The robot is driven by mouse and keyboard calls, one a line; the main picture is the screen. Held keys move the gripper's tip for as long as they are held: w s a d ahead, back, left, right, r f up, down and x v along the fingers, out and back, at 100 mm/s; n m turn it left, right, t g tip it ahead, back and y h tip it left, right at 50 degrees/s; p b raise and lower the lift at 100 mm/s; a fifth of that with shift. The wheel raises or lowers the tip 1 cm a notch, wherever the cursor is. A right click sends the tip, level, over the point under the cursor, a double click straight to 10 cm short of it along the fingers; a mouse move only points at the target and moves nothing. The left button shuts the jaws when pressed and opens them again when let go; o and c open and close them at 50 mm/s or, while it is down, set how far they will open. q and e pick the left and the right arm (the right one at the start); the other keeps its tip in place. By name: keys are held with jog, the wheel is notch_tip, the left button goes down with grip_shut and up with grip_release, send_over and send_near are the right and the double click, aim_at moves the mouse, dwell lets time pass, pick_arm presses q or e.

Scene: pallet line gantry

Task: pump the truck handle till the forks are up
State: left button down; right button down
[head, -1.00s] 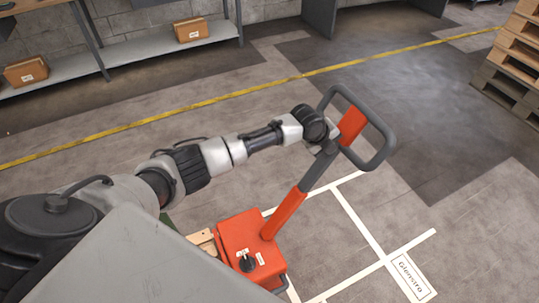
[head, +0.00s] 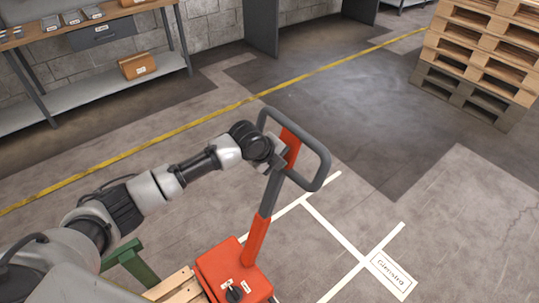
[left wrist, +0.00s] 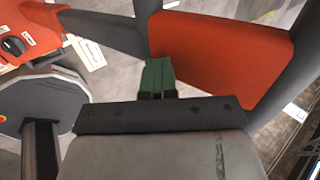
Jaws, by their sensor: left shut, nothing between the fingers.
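The pallet truck's red body (head: 232,272) stands at the bottom centre of the head view. Its red and grey handle shaft (head: 257,235) rises from it, tilted to the right, to a grey loop grip (head: 322,165) with a red centre panel (head: 291,147). My left gripper (head: 278,158) is at the base of the loop, beside the red panel. In the left wrist view its green fingertips (left wrist: 157,77) are together and empty, close to the red panel (left wrist: 215,60). I cannot tell whether they touch it. The forks are hidden. My right gripper is out of view.
Wooden slats (head: 172,287) lie beside the truck body, with a green frame (head: 130,262) left of them. White floor lines and a label (head: 391,275) are at right. Stacked pallets (head: 480,60) stand back right, a workbench (head: 95,75) back left. The middle floor is clear.

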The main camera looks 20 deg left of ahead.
pick_arm(q)
jog(key=s+a+r+t+h, duration=0.1)
jog(key=s+a+r, duration=0.3)
jog(key=s, duration=0.2)
jog(key=s+a+r+t, duration=0.1)
jog(key=s+a+r, duration=0.3)
jog(key=s+a, duration=0.15)
jog(key=d+r+p+x, duration=0.1)
jog(key=d+p+x, duration=0.1)
jog(key=x, duration=1.1)
jog(key=shift+w+d+p, duration=0.15)
jog(key=shift+w+p, duration=0.25)
jog(key=shift+p, duration=0.1)
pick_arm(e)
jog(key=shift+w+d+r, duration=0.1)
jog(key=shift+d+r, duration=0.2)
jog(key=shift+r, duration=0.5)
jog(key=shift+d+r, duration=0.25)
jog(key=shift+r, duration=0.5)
pick_arm(q)
jog(key=shift+r, duration=0.1)
